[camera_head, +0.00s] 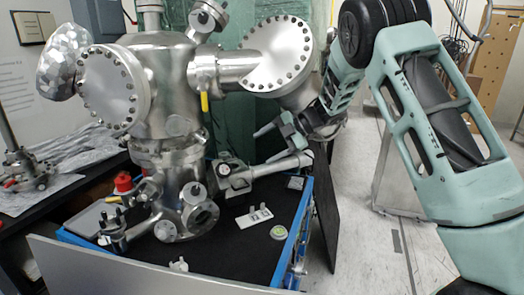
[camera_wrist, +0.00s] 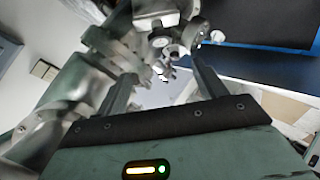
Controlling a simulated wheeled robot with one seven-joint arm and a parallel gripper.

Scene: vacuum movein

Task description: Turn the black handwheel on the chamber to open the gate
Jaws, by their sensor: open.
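The steel chamber (camera_head: 165,75) stands left of centre in the head view, with round bolted flanges. A gate-valve body (camera_head: 235,176) sits low on its right side, and a silver stem (camera_head: 280,167) runs right from it towards my gripper. I cannot clearly make out the black handwheel; my gripper may hide it. My gripper (camera_head: 262,147) is open beside the stem, its fingers pointing left towards the chamber. I cannot tell whether they touch anything. In the wrist view, my gripper (camera_wrist: 164,82) has its fingers spread, with blurred metal fittings (camera_wrist: 165,45) beyond them.
The chamber stands on a black-topped cart (camera_head: 240,240) with blue edges. A white plate (camera_head: 254,217) and a small round green-and-white disc (camera_head: 278,232) lie on it. A dark panel (camera_head: 325,205) stands at the cart's right side. Grey floor (camera_head: 355,250) is open further right.

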